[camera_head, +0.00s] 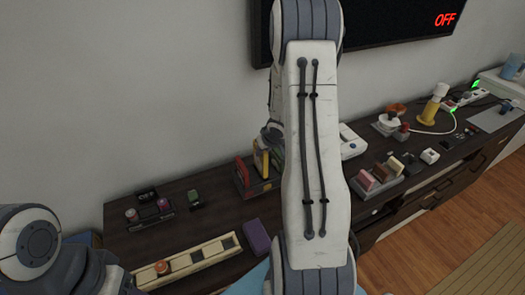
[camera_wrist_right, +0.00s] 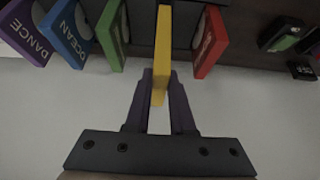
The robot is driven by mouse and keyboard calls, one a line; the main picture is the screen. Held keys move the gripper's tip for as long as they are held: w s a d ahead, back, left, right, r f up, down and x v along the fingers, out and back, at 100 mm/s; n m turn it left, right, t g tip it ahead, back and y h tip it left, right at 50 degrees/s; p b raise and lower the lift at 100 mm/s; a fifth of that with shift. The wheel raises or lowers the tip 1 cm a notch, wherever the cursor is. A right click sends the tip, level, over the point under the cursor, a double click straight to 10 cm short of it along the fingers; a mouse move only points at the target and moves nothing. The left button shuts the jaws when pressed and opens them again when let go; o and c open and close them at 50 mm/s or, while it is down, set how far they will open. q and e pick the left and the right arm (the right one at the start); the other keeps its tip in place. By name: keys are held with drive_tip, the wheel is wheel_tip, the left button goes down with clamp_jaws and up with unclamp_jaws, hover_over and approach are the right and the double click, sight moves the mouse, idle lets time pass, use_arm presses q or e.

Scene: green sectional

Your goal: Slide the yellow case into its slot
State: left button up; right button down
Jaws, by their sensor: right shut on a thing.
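The yellow case (camera_wrist_right: 162,45) is pinched between the two dark fingers of my right gripper (camera_wrist_right: 160,80) in the right wrist view. It stands between the red case (camera_wrist_right: 210,42) and the green case (camera_wrist_right: 111,35), with its far end at the dark rack; how deep it sits cannot be told. In the head view the yellow case (camera_head: 261,160) is upright above the rack (camera_head: 247,193), beside the red case (camera_head: 242,172). My right arm hides the other side of the rack and most of the right gripper. My left gripper is out of view.
Beyond the green case stand a blue OCEAN case (camera_wrist_right: 67,33) and a purple DANCE case (camera_wrist_right: 27,30). On the cabinet lie a long cream tray (camera_head: 196,258), a purple box (camera_head: 257,237) and a small tray of jars (camera_head: 150,214). The wall is close behind.

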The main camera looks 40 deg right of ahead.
sight(263, 162)
drive_tip(key=shift+f+b, duration=2.35)
drive_tip(key=shift+f, duration=0.45)
drive_tip(key=c, duration=0.7)
unclamp_jaws()
drive_tip(key=p+v, duration=0.5)
drive_tip(key=v, duration=0.5)
drive_tip(key=shift+r, duration=0.25)
drive_tip(key=shift+s, duration=0.1)
